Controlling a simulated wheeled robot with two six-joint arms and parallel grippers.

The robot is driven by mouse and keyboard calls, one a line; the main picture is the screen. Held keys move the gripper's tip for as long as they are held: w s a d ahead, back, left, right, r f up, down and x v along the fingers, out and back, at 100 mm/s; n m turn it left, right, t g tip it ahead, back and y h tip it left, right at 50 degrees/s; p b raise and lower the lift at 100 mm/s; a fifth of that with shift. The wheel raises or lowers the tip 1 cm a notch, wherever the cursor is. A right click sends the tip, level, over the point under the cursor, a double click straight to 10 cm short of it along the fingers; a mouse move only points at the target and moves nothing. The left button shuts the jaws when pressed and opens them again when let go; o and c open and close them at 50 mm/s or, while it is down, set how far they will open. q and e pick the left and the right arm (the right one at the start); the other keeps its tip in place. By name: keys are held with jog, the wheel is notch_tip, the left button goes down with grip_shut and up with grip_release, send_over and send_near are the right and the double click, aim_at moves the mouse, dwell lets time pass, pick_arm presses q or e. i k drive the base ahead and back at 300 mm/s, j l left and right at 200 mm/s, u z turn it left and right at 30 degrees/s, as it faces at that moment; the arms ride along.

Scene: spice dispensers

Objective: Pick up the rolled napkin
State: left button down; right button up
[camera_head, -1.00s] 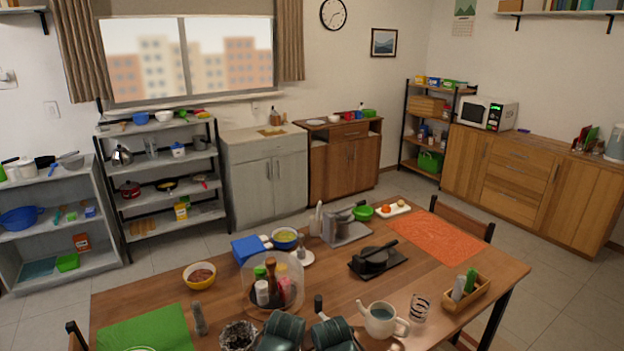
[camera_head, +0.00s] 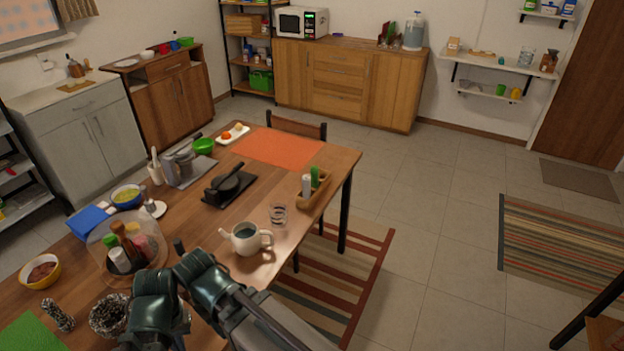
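I cannot make out a rolled napkin for certain in the head view. The dark green joints of my two arms show at the bottom, in front of the table. Neither gripper's fingertips can be seen. My arms hide part of the table's near edge.
An orange mat (camera_head: 277,149) is bare. The tiled floor (camera_head: 440,230) right of the table is open.

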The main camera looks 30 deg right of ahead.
aim_at(315, 170)
jog(key=l+z, duration=0.1)
jog(key=z, duration=1.7)
jog(key=i+l, duration=0.1)
jog(key=i, duration=0.3)
jog(key=i+l, duration=0.1)
jog(key=i, duration=0.3)
